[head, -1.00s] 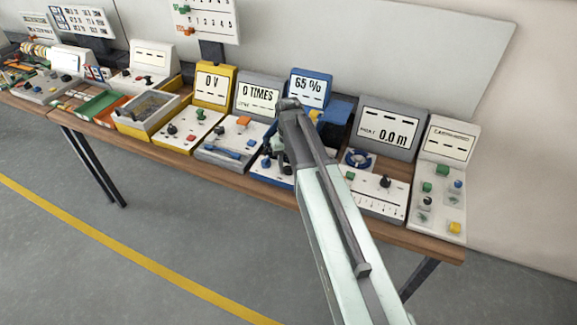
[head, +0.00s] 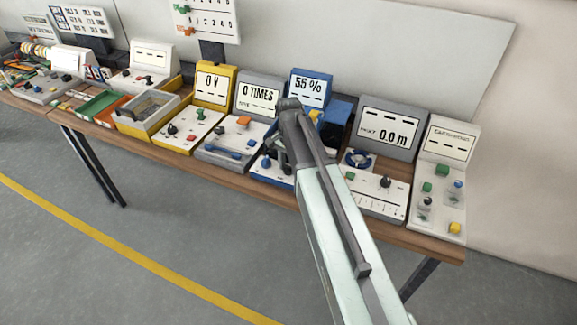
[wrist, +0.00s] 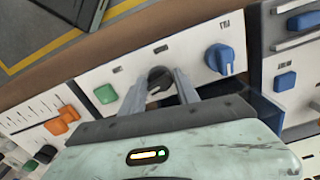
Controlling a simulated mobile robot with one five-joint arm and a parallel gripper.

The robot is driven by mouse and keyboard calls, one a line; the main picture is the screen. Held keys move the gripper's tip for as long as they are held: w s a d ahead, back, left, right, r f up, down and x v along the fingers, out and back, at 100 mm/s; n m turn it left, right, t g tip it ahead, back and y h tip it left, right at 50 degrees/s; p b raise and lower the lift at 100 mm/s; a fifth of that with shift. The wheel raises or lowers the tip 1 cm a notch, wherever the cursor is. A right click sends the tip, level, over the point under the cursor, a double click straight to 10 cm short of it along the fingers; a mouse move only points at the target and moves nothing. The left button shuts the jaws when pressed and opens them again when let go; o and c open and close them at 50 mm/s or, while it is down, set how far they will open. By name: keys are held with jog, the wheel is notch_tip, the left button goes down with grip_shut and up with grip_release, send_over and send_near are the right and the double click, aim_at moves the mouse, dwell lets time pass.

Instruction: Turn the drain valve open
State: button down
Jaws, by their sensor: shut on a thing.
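My gripper (wrist: 160,78) is shut on a dark round knob (wrist: 158,81) on a white panel in the wrist view, one finger on each side. This knob appears to be the drain valve; its label cannot be read. In the head view my gripper (head: 277,150) reaches down over the blue-edged station, and my arm hides the gripped knob. The station's blue display (head: 309,88) reads 55 %. A blue knob (wrist: 220,58) with a white pointer line sits to the right of the gripped knob in the wrist view, apart from my fingers.
A grey station with a blue lever (head: 222,152) stands to the left. A station reading 0.0 m (head: 386,132) stands to the right. Open floor (head: 160,210) lies in front.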

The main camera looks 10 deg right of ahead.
aim_at(289, 165)
jog(key=shift+m, duration=0.4)
jog(key=c, duration=1)
grip_release()
jog(key=shift+o, duration=0.2)
notch_tip(289, 165, up, 8)
jog(key=p, duration=0.8)
jog(key=shift+f, duration=0.1)
jog(key=shift+f, duration=0.15)
